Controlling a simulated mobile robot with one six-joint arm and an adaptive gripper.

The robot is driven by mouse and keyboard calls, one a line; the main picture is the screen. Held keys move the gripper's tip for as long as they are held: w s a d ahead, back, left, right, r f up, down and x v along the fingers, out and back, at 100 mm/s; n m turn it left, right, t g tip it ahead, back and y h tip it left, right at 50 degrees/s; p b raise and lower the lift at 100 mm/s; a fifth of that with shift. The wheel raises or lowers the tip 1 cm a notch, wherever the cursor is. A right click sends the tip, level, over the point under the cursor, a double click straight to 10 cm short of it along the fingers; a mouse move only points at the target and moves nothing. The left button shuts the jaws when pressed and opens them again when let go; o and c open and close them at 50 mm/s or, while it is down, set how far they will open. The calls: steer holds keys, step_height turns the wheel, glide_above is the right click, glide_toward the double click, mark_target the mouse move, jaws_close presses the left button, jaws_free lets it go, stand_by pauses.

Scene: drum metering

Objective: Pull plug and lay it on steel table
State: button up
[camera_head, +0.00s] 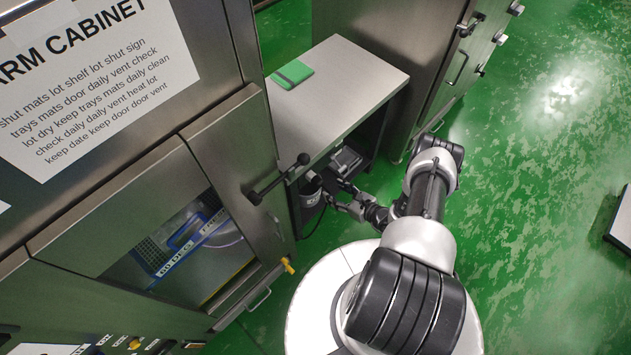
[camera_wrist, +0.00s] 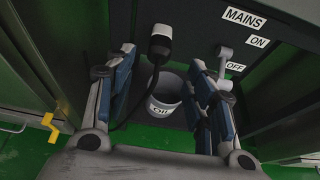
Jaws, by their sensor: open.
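The plug (camera_wrist: 160,42) is dark with a pale band and sits in the dark panel, upper middle of the wrist view. Its black cable (camera_wrist: 146,98) hangs down and curves left. My gripper (camera_wrist: 163,62) is open and empty, its fingers spread to either side of the plug in the picture. I cannot tell how far the plug is from the fingertips. In the head view my gripper (camera_head: 338,194) is low beside the steel table (camera_head: 345,88). I cannot make out the plug there.
A green book-like item (camera_head: 292,74) lies on the table; the rest of its top is clear. A labelled pail (camera_wrist: 163,98) stands below the plug. A mains lever (camera_wrist: 224,62) is at right. The cabinet (camera_head: 230,150) stands close at left.

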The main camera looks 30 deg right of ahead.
mark_target(321, 184)
steer(key=shift+w, duration=0.1)
steer(key=b+x, duration=0.3)
steer(key=x, duration=0.4)
steer(key=shift+a+f+b, duration=0.1)
steer(key=shift+f+b, duration=0.15)
steer(key=shift+b, duration=0.1)
steer(key=shift+w+a+f+b, duration=0.15)
steer(key=shift+w+a+b, duration=0.1)
steer(key=shift+w+b, duration=0.4)
steer(key=shift+w, duration=0.1)
stand_by(0.6)
steer(key=shift+c, duration=0.4)
jaws_close()
stand_by(0.5)
steer(key=shift+s+d, duration=0.35)
steer(key=shift+s, duration=0.6)
steer(key=shift+s+d, duration=0.35)
steer(key=shift+s, duration=0.55)
steer(key=shift+s+d, duration=0.35)
steer(key=shift+s, duration=0.6)
